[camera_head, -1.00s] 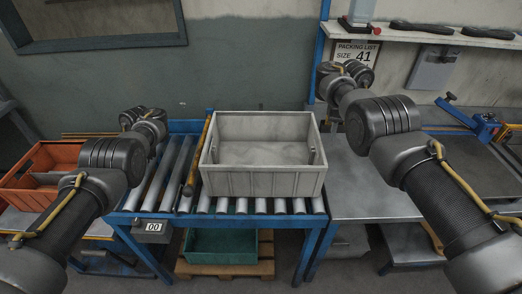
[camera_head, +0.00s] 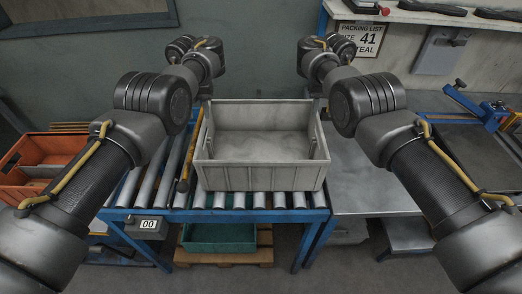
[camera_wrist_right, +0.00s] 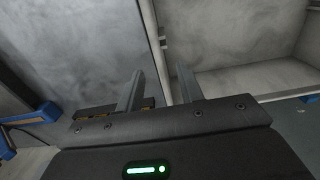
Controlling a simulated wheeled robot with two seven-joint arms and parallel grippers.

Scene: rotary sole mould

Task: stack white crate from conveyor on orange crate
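The white crate (camera_head: 262,178) sits empty and upright on the roller conveyor, near its right end. An orange crate (camera_head: 48,146) stands at the far left, partly hidden by my left arm. My left gripper (camera_head: 206,78) is by the crate's back left corner; its fingers are hidden behind the wrist. My right gripper (camera_head: 314,78) is by the back right corner. In the right wrist view the two fingers of the right gripper (camera_wrist_right: 158,88) stand apart with nothing held, and the crate's side wall edge (camera_wrist_right: 153,28) runs down towards the gap between them.
The roller conveyor (camera_head: 230,201) has a blue frame and a yellow-brown guide bar left of the crate. A green crate (camera_head: 215,245) lies on a pallet below. A grey metal table (camera_head: 368,185) is clear on the right. A shelf and packing list sign are behind.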

